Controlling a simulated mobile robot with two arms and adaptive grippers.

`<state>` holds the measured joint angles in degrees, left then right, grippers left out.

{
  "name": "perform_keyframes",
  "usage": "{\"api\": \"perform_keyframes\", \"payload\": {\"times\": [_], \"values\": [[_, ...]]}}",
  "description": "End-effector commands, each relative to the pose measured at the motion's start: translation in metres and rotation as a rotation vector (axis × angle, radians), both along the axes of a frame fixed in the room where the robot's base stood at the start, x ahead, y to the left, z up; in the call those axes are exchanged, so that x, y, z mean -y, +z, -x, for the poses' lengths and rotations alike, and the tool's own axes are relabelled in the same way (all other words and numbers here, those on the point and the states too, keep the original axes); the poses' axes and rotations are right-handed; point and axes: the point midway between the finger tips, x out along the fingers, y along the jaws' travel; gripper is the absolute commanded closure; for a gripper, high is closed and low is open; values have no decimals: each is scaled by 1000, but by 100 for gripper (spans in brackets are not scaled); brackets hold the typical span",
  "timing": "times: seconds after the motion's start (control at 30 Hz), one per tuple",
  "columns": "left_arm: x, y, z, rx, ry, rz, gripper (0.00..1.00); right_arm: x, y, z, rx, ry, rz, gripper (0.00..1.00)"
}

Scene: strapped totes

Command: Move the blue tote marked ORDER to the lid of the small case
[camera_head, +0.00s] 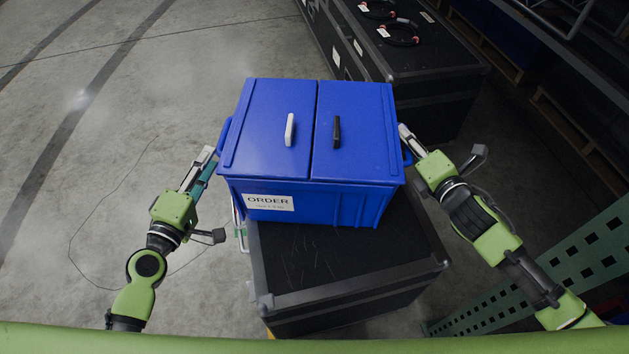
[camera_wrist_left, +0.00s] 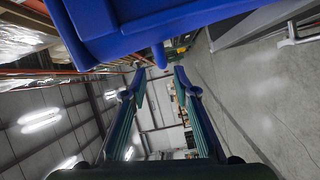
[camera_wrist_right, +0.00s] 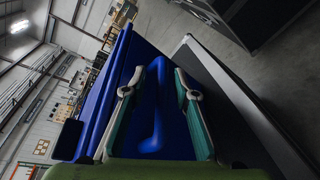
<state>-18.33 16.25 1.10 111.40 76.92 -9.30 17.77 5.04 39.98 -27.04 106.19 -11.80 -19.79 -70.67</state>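The blue tote (camera_head: 262,125) has a two-part lid with one white and one black handle, and a white ORDER label. It is over the far part of the black lid of the smaller case (camera_head: 320,260); its underside is hidden, so I cannot tell its full contact. My left gripper (camera_head: 208,155) is beside the tote's left side handle (camera_head: 224,132). In the left wrist view its fingers (camera_wrist_left: 158,75) are apart with nothing between them. My right gripper (camera_head: 407,140) is at the right side. In the right wrist view its spread fingers straddle the blue side handle (camera_wrist_right: 156,110).
A longer black case (camera_head: 400,60) with coiled cables on top stands behind to the right. A green perforated beam (camera_head: 560,265) is at the lower right, with racking (camera_head: 585,120) along the right.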

Motion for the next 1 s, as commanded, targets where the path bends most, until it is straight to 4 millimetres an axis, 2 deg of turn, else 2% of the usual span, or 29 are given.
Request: {"api": "perform_keyframes", "payload": {"times": [0.6, 0.8, 1.0], "values": [[0, 0, 0, 0, 1, 0, 73, 26, 19, 92, -3, 0, 2, 73], [0, 0, 0, 0, 1, 0, 73, 30, 23, 107, -2, 0, 1, 73], [0, 0, 0, 0, 1, 0, 73, 31, 25, 110, 0, 0, 1, 73]]}}
